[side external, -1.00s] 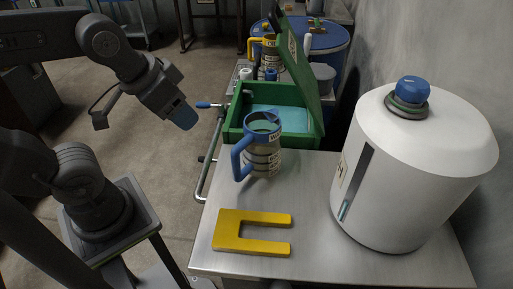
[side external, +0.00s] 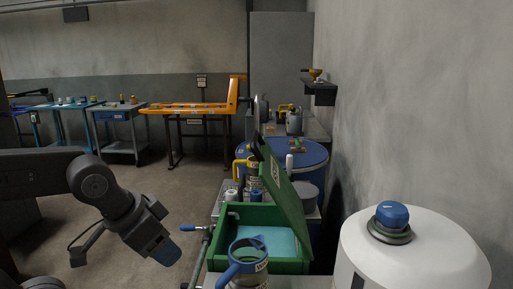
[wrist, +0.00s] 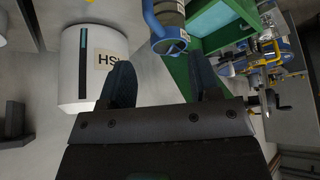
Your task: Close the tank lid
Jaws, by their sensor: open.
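The green tank (side external: 290,267) is an open box with a pale blue interior, in the middle of the side external view. Its green lid (side external: 284,190) stands raised on the right side, leaning over the opening. My gripper (side external: 168,252) is left of the tank, apart from it and touching nothing. In the wrist view my gripper (wrist: 160,72) shows two dark fingers spread apart with nothing between them.
A blue-rimmed jug (side external: 240,265) stands in front of the green tank. A white container (side external: 420,255) with a blue cap (side external: 392,214) stands at right by the wall. A blue drum (side external: 305,157) and a yellow-handled jug (side external: 253,172) are behind.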

